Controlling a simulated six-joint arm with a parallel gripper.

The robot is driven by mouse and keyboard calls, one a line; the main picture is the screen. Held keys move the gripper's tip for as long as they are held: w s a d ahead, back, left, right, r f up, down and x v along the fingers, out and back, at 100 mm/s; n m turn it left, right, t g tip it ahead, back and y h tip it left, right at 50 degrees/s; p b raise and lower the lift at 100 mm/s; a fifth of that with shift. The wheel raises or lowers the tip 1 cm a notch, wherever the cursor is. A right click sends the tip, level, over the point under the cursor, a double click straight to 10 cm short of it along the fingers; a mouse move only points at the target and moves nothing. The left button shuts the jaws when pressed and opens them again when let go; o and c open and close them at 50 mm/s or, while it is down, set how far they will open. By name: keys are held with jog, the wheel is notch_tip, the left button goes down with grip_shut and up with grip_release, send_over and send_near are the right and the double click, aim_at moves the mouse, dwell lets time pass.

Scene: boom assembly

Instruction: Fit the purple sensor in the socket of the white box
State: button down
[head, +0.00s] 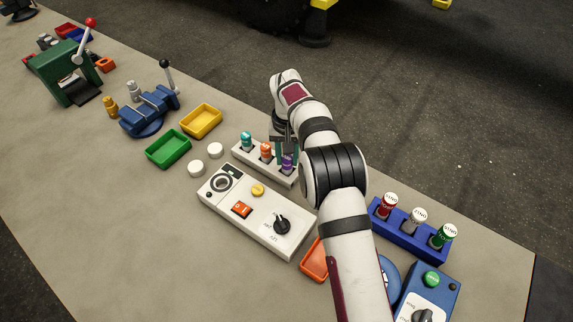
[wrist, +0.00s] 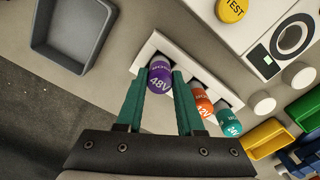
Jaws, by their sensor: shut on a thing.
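The purple sensor (head: 287,161), marked 48V in the wrist view (wrist: 160,83), is at the end slot of a white rack (head: 244,154). My gripper (wrist: 160,75) has its green fingers on either side of it and is shut on it. I cannot tell whether its base is still seated in the slot. The white box (head: 262,222) lies just in front of the rack, with a round dark-ringed socket (head: 222,182) at its far left end. That socket also shows in the wrist view (wrist: 291,37). My arm hides part of the rack's right side.
The orange sensor (head: 266,149) and teal sensor (head: 246,140) stand in the same rack, close to my fingers. White discs (head: 197,167), green (head: 168,149) and yellow (head: 200,121) trays lie to the left. A blue rack (head: 410,235) is at right. A grey tray (wrist: 72,35) shows too.

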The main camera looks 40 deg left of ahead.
aim_at(287, 158)
jog(key=shift+r, duration=3.3)
jog(key=s+a+r+n, duration=0.3)
jog(key=s+a+n, duration=0.3)
jog(key=s+a, duration=0.65)
jog(key=shift+s+d+f, duration=0.25)
jog(key=shift+f, duration=0.5)
jog(key=shift+s+d+f, duration=0.25)
jog(key=shift+f, duration=0.45)
jog(key=shift+s+d+f, duration=0.25)
jog(key=shift+f, duration=0.5)
jog(key=shift+f, duration=0.8)
jog(key=shift+f, duration=1.3)
jog(key=shift+c, duration=2.3)
grip_release()
